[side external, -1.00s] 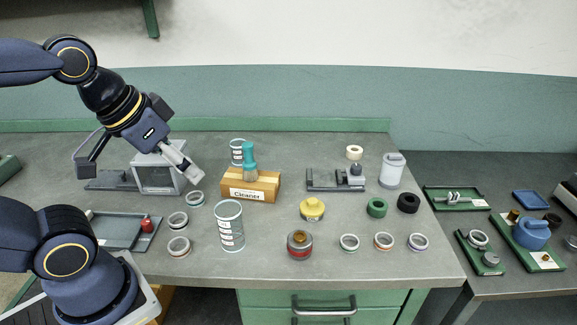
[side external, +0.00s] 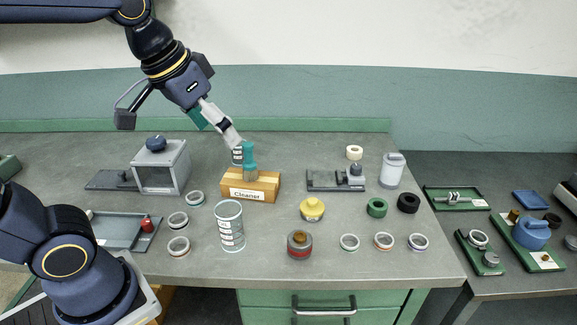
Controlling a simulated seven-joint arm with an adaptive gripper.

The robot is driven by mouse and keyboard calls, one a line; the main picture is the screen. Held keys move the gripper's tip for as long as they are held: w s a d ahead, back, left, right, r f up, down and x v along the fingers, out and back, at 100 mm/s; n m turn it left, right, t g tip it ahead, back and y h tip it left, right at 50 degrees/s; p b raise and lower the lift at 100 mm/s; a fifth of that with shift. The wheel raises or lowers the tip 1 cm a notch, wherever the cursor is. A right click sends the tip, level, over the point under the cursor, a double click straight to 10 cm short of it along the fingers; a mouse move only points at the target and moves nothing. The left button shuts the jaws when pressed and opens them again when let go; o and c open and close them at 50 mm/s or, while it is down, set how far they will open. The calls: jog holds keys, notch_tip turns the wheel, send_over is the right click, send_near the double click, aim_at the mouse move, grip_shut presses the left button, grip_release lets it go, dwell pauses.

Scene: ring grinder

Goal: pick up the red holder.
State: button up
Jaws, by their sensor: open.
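A small red piece (side external: 147,224), which looks like the red holder, stands upright at the right end of a grey tray (side external: 122,239) at the left front of the bench. My gripper (side external: 238,146) is up and to the right of it, well apart from it. Its fingers point down and to the right, near the top of the teal-handled brush (side external: 249,158). It is open, and no object shows in it; the fingertips are small, and I cannot tell whether they touch anything.
The brush stands at a wooden block (side external: 238,194) labelled Cleaner. A grey box machine (side external: 160,168) stands behind the tray. A red-banded jar (side external: 300,245) stands at the front middle.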

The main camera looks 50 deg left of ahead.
jog(key=w+d+f+g, duration=0.2)
jog(key=w+d, duration=0.1)
jog(key=w, duration=0.4)
jog(key=m+g, duration=0.2)
jog(key=g, duration=0.1)
send_over(300, 235)
jog(key=w, duration=0.1)
notch_tip(300, 235, down, 11)
jog(key=f, duration=1.1)
jog(key=shift+s+d, duration=0.15)
jog(key=shift+d, duration=0.1)
jog(key=shift+s+a+f, duration=0.15)
jog(key=shift+s+f, duration=0.05)
jog(key=shift+f, duration=1.35)
jog(key=shift+s+a+f, duration=0.1)
jog(key=shift+s+f, duration=0.05)
jog(key=shift+f, duration=1.35)
grip_shut()
